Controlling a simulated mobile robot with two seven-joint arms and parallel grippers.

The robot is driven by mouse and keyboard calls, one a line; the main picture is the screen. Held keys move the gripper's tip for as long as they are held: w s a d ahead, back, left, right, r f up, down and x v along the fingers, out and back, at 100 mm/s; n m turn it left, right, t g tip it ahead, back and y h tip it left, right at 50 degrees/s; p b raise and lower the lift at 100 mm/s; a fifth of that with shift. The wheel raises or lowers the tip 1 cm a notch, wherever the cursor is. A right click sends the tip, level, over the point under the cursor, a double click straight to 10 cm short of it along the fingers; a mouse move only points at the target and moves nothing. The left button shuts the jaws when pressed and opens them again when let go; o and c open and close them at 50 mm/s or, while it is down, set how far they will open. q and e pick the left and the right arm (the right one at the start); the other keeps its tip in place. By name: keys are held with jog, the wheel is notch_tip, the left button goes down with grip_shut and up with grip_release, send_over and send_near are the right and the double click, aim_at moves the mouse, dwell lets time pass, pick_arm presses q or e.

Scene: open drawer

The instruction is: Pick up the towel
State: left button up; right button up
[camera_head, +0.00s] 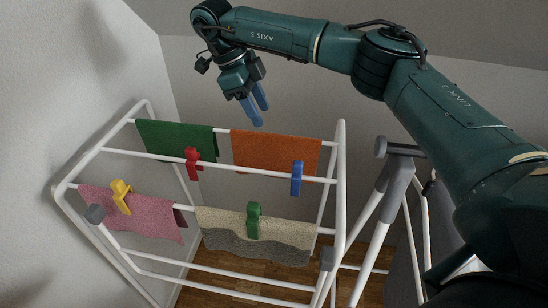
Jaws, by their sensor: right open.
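Four cloths could each be the towel, and I cannot tell which one it is. A green cloth (176,138) and an orange cloth (276,150) hang over the back rail of a white drying rack (75,166). A pink cloth (133,214) and a beige-grey cloth (285,235) hang over a nearer rail. My right gripper (260,115) has blue fingers pointing down. My left gripper is out of view.
Clothes pegs sit on the rails: red (192,164), blue (297,178), yellow (121,197) and green (254,221). A white-and-grey folding frame (397,170) stands right of the rack. Walls are close at left and behind. Wooden floor (245,273) shows below.

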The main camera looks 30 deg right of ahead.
aim_at(274, 134)
jog(key=x, duration=0.9)
jog(key=shift+s+d+f, duration=0.1)
jog(key=shift+s+d, duration=0.15)
jog(key=shift+s, duration=0.15)
jog(key=shift+f, duration=0.4)
jog(key=shift+c, duration=0.5)
grip_shut()
